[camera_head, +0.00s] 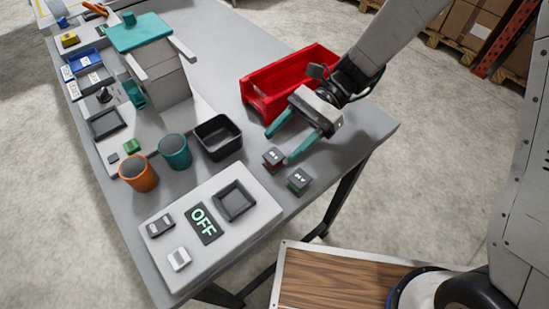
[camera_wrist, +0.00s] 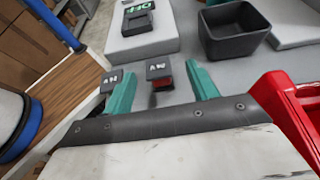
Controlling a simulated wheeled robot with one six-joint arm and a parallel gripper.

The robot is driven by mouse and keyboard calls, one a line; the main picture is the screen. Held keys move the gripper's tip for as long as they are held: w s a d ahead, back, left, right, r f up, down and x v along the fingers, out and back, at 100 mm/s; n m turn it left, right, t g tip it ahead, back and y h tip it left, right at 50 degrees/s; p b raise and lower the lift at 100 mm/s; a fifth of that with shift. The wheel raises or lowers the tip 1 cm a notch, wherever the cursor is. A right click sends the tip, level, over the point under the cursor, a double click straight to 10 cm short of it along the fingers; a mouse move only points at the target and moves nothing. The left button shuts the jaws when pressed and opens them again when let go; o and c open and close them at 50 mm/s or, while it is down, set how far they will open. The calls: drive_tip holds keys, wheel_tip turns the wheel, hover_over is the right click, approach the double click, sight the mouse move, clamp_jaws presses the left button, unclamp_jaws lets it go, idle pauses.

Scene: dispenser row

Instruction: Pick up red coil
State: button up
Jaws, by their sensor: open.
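The fingers also show in the wrist view (camera_wrist: 162,88). I cannot tell whether either finger touches the coil.
A black bin (camera_head: 218,138), a red bin (camera_head: 262,106) and a white panel with an OFF display (camera_head: 202,223) are nearby. Orange (camera_head: 138,174) and teal (camera_head: 175,152) cups stand left.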

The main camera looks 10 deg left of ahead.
sight(267, 163)
drive_tip(key=x, duration=0.6)
drive_tip(key=shift+s+f, duration=0.25)
drive_tip(key=shift+f, duration=0.15)
drive_tip(key=c, duration=1.1)
